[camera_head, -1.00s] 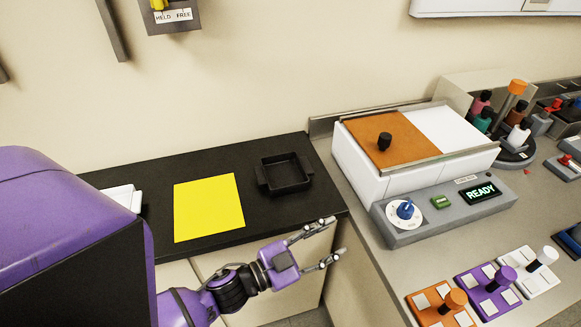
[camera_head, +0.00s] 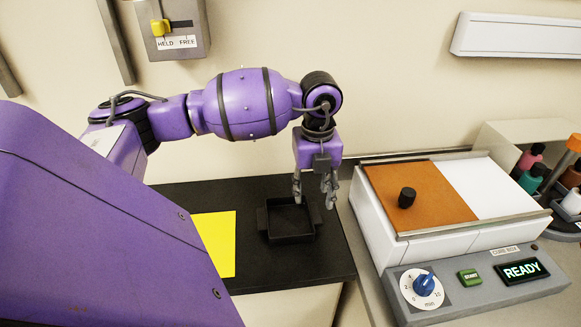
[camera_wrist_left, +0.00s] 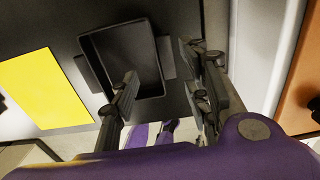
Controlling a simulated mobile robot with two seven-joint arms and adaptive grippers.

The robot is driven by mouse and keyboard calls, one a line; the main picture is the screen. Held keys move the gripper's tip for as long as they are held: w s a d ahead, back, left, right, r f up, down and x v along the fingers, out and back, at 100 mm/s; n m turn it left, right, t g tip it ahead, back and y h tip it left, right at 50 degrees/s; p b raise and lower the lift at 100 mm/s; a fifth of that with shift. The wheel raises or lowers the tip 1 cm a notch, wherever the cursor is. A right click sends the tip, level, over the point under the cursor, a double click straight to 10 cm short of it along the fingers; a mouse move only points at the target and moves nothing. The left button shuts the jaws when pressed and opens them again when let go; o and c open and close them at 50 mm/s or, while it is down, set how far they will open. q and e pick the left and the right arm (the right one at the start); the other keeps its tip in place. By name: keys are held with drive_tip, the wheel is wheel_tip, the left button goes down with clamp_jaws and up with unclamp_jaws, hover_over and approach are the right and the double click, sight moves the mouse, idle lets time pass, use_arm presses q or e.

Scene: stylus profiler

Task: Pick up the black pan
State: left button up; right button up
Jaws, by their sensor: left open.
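The black pan (camera_head: 291,237) is a shallow square tray with a small tab on each side. It sits on the black counter (camera_head: 250,190), right of the yellow sheet (camera_head: 216,243). My left gripper (camera_head: 315,200) is open and points down above the pan's far right part. In the left wrist view the pan (camera_wrist_left: 125,55) lies beyond the open fingers (camera_wrist_left: 160,100); one finger overlaps the pan and the other is to the right of its right-hand tab. Nothing is held. My right gripper does not show.
The cure box (camera_head: 425,200) with an orange and white top stands close on the right, its display reading READY. A wall holder (camera_head: 175,30) labelled HELD FREE hangs behind my arm. Coloured bottles (camera_head: 531,157) stand at the far right.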

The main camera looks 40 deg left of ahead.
sight(315, 212)
use_arm(q)
drive_tip(key=f, duration=0.4)
drive_tip(key=shift+w+d+f+p, duration=0.3)
drive_tip(key=shift+d, duration=0.05)
drive_tip(key=shift+f, duration=0.55)
clamp_jaws()
